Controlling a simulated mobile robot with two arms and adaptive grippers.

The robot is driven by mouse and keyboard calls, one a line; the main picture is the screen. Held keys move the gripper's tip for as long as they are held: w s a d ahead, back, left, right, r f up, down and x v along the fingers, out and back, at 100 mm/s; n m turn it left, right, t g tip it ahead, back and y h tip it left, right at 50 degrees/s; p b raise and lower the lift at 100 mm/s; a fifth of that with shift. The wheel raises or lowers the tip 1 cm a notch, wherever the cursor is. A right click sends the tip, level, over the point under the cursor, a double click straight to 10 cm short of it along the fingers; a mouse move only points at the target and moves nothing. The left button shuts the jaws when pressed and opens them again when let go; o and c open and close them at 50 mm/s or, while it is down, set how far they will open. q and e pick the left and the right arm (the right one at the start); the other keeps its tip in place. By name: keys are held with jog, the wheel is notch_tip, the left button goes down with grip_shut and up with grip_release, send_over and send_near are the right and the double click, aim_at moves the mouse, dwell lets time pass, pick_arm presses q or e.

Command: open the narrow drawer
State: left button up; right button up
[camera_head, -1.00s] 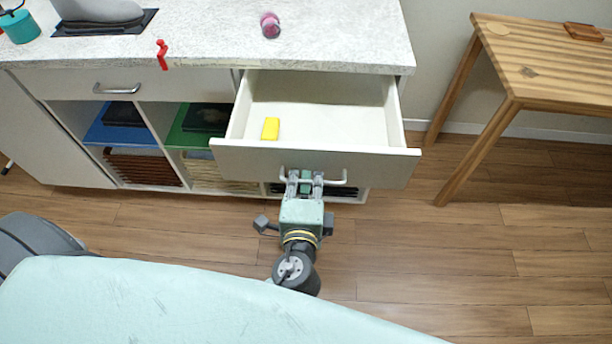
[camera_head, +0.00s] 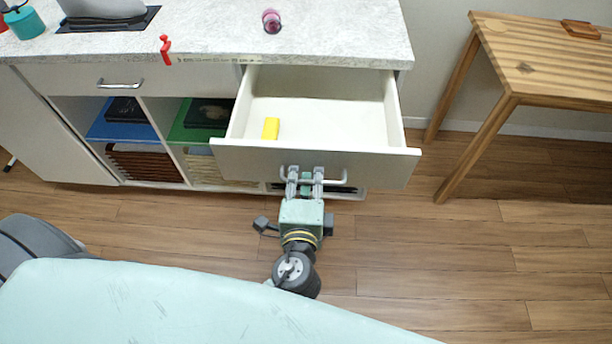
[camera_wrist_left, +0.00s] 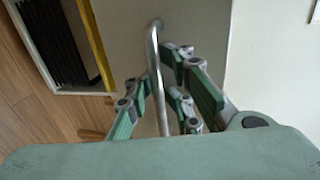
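The narrow drawer (camera_head: 380,170), at the right end of the white cabinet, is pulled well out. Its inside shows, with a small yellow block (camera_head: 271,128) in it. Its bar handle (camera_head: 341,179) is on the front panel. My left gripper (camera_head: 305,180) is at this handle, its fingers around the bar. In the left wrist view the handle (camera_wrist_left: 155,55) runs between the fingers (camera_wrist_left: 158,85), which look closed around it. My right gripper is not in view.
A wider shut drawer (camera_head: 60,82) with its own handle is on the left. The countertop (camera_head: 340,40) bears a red item (camera_head: 165,50) and a pink item (camera_head: 271,21). A wooden table (camera_head: 545,65) stands right. Floor in front is clear.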

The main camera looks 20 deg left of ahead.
pick_arm(q)
jog(key=shift+s, duration=0.1)
jog(key=v, duration=1.1)
jog(key=shift+s+d, duration=0.2)
jog(key=shift+s, duration=0.15)
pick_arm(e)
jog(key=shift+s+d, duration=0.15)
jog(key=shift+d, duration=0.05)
pick_arm(q)
jog(key=s+f+n+g+h+p, duration=0.15)
jog(key=s+f+g, duration=0.25)
jog(key=f, duration=1.2)
jog(key=s+f+g+h, duration=0.2)
jog(key=s+f+g, duration=0.15)
jog(key=f, duration=1.15)
jog(key=s+a+f+n+g, duration=0.3)
jog(key=s+a+f+n, duration=0.2)
jog(key=s+f, duration=0.4)
jog(key=s+a+f+n+g, duration=0.3)
jog(key=s+a+f+n, duration=0.3)
jog(key=s+f, duration=0.3)
jog(key=shift+a+f+h+p, duration=0.15)
jog(key=shift+a+h+p, duration=0.25)
jog(key=shift+a, duration=0.15)
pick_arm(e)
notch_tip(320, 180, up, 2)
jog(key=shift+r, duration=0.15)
pick_arm(q)
jog(key=shift+s+g, duration=0.1)
jog(key=shift+g, duration=0.15)
